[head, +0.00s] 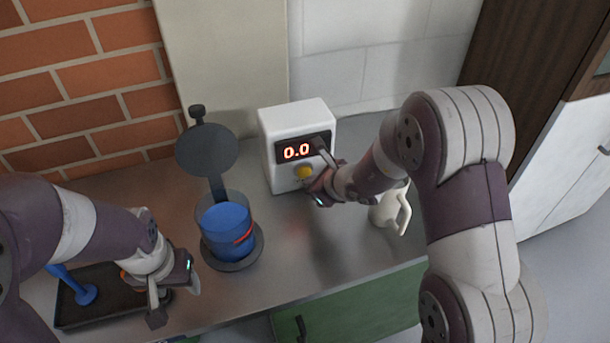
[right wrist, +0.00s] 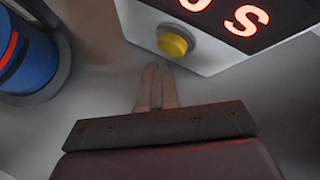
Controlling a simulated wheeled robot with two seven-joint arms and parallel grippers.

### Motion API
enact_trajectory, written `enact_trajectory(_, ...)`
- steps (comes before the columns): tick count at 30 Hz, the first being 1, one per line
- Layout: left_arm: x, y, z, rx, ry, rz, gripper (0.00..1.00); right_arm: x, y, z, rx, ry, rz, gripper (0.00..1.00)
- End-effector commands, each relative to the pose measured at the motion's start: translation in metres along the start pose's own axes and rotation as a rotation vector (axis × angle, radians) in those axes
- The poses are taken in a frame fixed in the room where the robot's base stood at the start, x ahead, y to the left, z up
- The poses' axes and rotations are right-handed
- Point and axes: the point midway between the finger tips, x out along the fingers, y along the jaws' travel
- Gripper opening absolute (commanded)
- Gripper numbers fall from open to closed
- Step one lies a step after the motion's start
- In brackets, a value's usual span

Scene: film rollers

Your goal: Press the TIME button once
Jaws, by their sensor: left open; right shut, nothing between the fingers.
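A white box (head: 292,115) with a dark display stands at the back of the counter. Its red digits read 0.0 in the head view, and an "S" shows in the right wrist view. A round yellow button (head: 304,172) is on its front below the display; no label is readable. The button is also large in the right wrist view (right wrist: 174,42). My right gripper (head: 319,142) is shut and empty, its fingers in front of the display's right end. In the right wrist view its fingertips (right wrist: 155,70) appear short of the button. My left gripper (head: 172,302) is open and empty at the front left.
A clear vessel with a blue part inside (head: 224,218) stands left of the box, a dark disc (head: 207,150) raised behind it. A black tray (head: 95,318) with blue items lies left. A cream jug (head: 388,213) stands right, partly behind my right arm.

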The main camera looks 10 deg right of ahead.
Motion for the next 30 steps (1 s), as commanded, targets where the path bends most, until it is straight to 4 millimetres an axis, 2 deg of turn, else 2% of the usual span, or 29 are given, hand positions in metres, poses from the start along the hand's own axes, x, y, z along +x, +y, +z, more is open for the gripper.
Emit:
enact_trajectory(11, 0.004, 0.000, 0.000, 0.000, 0.000, 0.000, 0.56, -0.003, 0.003, -0.004, 0.000, 0.001, 0.001, 0.00)
enact_trajectory(22, 0.023, 0.000, 0.003, 0.000, 0.000, 0.000, 0.56, -0.027, 0.021, -0.023, -0.001, 0.001, 0.000, 0.00)
enact_trajectory(30, 0.026, 0.000, 0.003, 0.000, 0.000, 0.000, 0.56, -0.037, 0.027, -0.027, -0.001, 0.001, 0.001, 0.00)
